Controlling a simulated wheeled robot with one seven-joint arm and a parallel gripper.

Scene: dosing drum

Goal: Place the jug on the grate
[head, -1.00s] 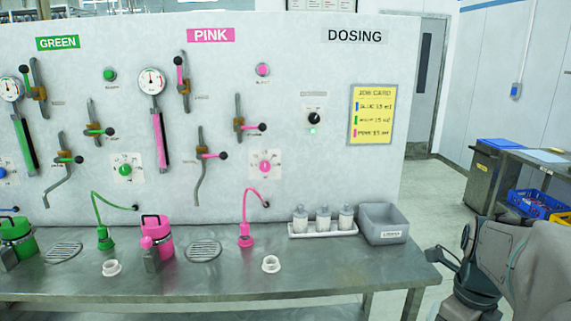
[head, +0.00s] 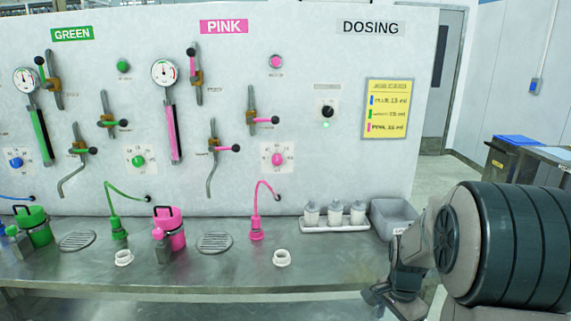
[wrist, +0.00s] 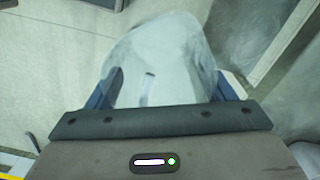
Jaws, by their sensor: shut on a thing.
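A clear, whitish jug (wrist: 158,50) fills the middle of the wrist view. My gripper (wrist: 166,88) is shut on it, with one blue finger at each side. In the head view my gripper (head: 385,298) is at the lower right, off the bench's right end. The jug is too hidden there to make out. Two round slotted grates are set in the bench top: one below the green station (head: 78,241) and one below the pink station (head: 214,243). Both are bare. My gripper is well to the right of both.
A pink canister (head: 176,238) and a green canister (head: 38,232) stand beside the grates. A pink nozzle (head: 257,228) and green nozzle (head: 118,226) hang over the bench. White rings (head: 282,258), a bottle tray (head: 335,226) and a grey bin (head: 390,214) lie nearer my arm.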

